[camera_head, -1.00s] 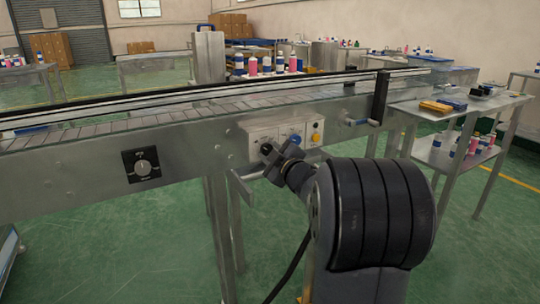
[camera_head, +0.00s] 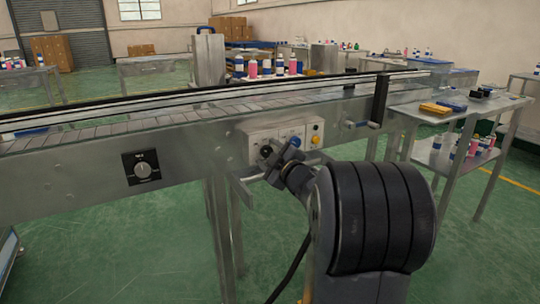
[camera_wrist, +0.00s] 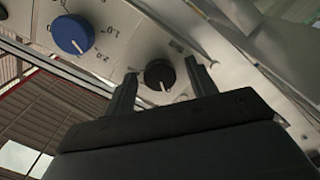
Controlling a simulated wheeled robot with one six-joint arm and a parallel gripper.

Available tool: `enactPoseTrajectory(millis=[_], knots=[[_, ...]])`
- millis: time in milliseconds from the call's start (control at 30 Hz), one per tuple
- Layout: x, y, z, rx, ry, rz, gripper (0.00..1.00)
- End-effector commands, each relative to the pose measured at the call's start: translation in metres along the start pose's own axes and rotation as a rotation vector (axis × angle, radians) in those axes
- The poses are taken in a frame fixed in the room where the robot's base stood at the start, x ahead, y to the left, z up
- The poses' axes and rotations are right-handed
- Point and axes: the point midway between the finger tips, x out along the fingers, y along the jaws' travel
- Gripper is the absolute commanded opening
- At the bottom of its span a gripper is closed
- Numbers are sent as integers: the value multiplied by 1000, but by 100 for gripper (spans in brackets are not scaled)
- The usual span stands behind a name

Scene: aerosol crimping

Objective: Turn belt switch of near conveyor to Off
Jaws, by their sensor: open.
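The near conveyor (camera_head: 80,185) runs across the head view with a pale control panel (camera_head: 262,133) on its side. A black rotary knob (camera_head: 266,151) sits at the panel's left, partly hidden by my gripper (camera_head: 275,159). In the wrist view the black knob (camera_wrist: 160,75) lies between my two open fingertips (camera_wrist: 159,82), its white pointer line toward the bottom of the picture. Whether the fingers touch it cannot be told. A blue knob (camera_wrist: 73,34) with a numbered scale is beside it. The knob's label is not readable.
A yellow button (camera_head: 315,140) is at the panel's right. A metal bar juts out below the panel, close to my gripper. A separate black-plated dial (camera_head: 142,169) is further left on the conveyor side. A side table (camera_head: 425,120) stands right.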

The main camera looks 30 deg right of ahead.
Motion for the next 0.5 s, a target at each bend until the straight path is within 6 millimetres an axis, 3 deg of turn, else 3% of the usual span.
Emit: enactPoseTrajectory(millis=[233, 500], knots=[[-16, 2, 0, 0, -2, 2, 54], [-69, 3, -1, 1, -4, 3, 54]])
